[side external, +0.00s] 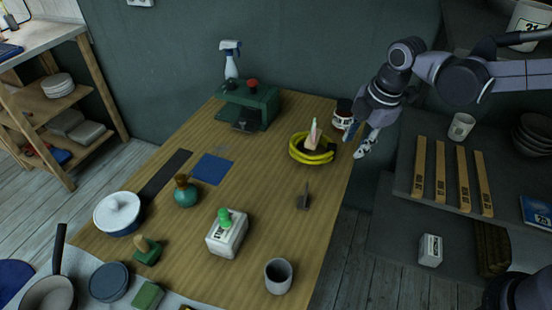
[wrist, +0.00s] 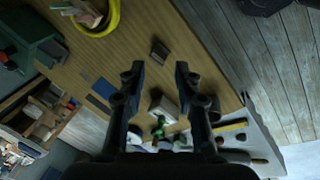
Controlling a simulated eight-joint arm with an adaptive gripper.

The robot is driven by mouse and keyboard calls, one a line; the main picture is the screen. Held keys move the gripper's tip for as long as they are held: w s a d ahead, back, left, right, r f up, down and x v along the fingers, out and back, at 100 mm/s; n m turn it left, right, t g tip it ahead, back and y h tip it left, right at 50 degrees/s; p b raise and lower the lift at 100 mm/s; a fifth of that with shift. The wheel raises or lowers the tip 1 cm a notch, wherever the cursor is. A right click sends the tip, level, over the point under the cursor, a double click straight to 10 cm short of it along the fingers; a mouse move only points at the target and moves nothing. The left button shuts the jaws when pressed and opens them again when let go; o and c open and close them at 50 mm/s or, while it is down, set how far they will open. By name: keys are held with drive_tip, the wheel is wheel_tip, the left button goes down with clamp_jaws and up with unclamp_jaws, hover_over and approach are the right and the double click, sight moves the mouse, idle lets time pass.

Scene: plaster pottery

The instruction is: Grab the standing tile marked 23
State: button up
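I cannot read a 23 on anything in either view. A small dark upright piece (side external: 303,197), possibly the standing tile, is on the right part of the wooden table. It also shows in the wrist view (wrist: 159,50), apart from my fingers and beyond the gap between their tips. My gripper (side external: 367,143) is above the table's right edge, up and right of this piece. In the wrist view my gripper (wrist: 160,68) is open, with nothing between the fingers.
A yellow coil (side external: 311,158) holding upright pieces and a dark-and-white jar (side external: 343,114) are near my gripper. A white box (side external: 227,236) with a green top, a grey cup (side external: 278,275) and a teal vase (side external: 186,194) stand on the table. Shelves with wooden strips (side external: 440,174) are at right.

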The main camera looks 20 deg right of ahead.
sight(307, 188)
drive_tip(key=w+a+f+n+g, duration=0.1)
drive_tip(key=a+f+n, duration=0.2)
drive_tip(key=w+a+f+n, duration=0.2)
drive_tip(key=f+n, duration=0.1)
drive_tip(key=n, duration=0.1)
drive_tip(key=w+a+f+n+g, duration=0.1)
drive_tip(key=a+f+n, duration=0.2)
drive_tip(key=f, duration=0.1)
drive_tip(key=shift+w+a+n+g+h, duration=0.25)
drive_tip(key=shift+a+n+g+h, duration=0.05)
drive_tip(key=shift+a, duration=0.05)
drive_tip(key=shift+a+f, duration=0.1)
drive_tip(key=shift+f, duration=0.15)
wheel_tip(307, 188, down, 5)
drive_tip(key=shift+f, duration=0.1)
drive_tip(key=f, duration=0.4)
drive_tip(key=shift+w+d, duration=0.3)
drive_tip(key=shift+f, duration=0.7)
clamp_jaws()
